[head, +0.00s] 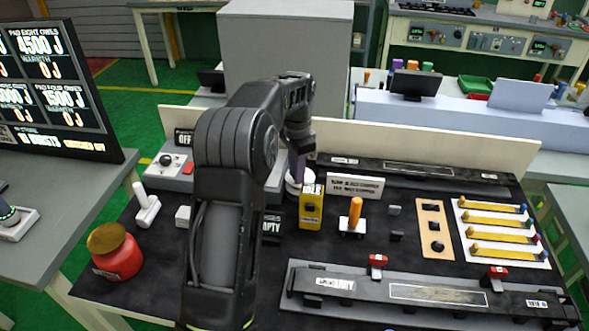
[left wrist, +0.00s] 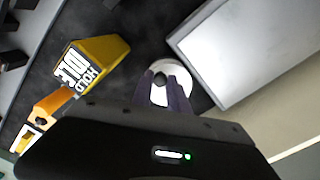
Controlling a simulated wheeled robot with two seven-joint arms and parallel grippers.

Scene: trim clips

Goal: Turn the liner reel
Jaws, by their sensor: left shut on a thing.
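The liner reel appears as a small round white part (head: 292,187) on the dark bench mat, beside the yellow box. In the left wrist view it is a white disc (left wrist: 184,70) with a dark centre. My left gripper (head: 297,178) points down at the reel. Its two purple fingers (left wrist: 163,76) are closed in on the reel's middle and cover part of it. In the head view my left arm hides much of the area around it. My right gripper is in neither view.
An orange handle (head: 355,214) stands farther right. A long clamp rail (head: 330,283) lies in front. A red jar (head: 118,262) stands at left. A pale board (head: 430,142) edges the back.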

